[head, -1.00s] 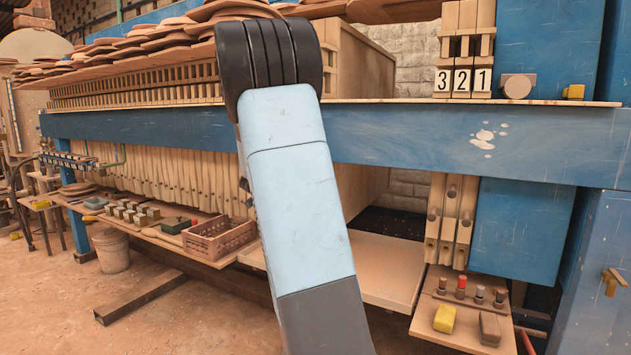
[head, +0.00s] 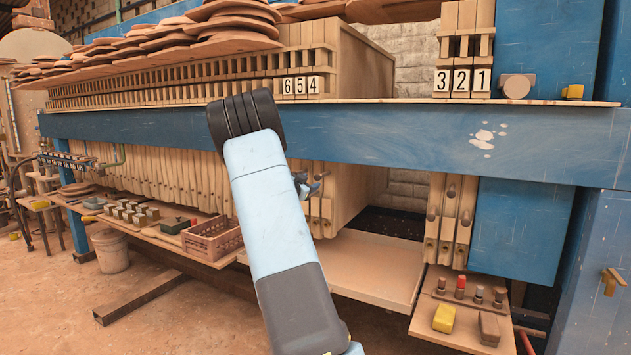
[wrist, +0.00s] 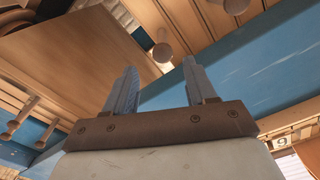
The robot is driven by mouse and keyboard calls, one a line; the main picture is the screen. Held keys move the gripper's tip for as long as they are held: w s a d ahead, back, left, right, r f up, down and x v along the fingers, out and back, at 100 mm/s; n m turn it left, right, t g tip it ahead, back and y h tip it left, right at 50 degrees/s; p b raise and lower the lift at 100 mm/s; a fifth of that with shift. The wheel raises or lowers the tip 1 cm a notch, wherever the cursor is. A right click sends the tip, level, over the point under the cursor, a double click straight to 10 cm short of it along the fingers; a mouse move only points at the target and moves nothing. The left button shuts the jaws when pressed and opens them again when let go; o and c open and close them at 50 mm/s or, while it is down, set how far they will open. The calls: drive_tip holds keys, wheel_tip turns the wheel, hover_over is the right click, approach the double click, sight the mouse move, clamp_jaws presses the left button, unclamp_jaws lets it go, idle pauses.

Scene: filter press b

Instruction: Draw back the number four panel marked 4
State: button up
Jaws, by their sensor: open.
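The panel marked 4 (head: 314,85) is the rightmost of the plates tagged 6, 5 and 4, at the right end of the long stack. Its lower part shows below the blue beam, beside my gripper (head: 312,187). In the wrist view my gripper (wrist: 160,65) is open, with its two fingers apart and empty. A round wooden knob (wrist: 162,52) shows between and beyond the fingertips. I cannot tell which panel bears it, or whether the fingers reach around it. My arm hides part of the lower stack in the head view.
The blue beam (head: 430,135) runs across above my gripper. Panels 3, 2, 1 (head: 460,82) stand apart at the right, leaving an open gap. A pale tray (head: 360,265) lies below. A small shelf (head: 470,320) holds knobs and blocks. A crate (head: 210,240) is at the left.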

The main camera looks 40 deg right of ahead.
sight(317, 179)
drive_tip(key=x, duration=0.7)
drive_tip(key=shift+d, duration=0.1)
drive_tip(key=shift+c, duration=0.4)
drive_tip(key=shift+f, duration=0.1)
clamp_jaws()
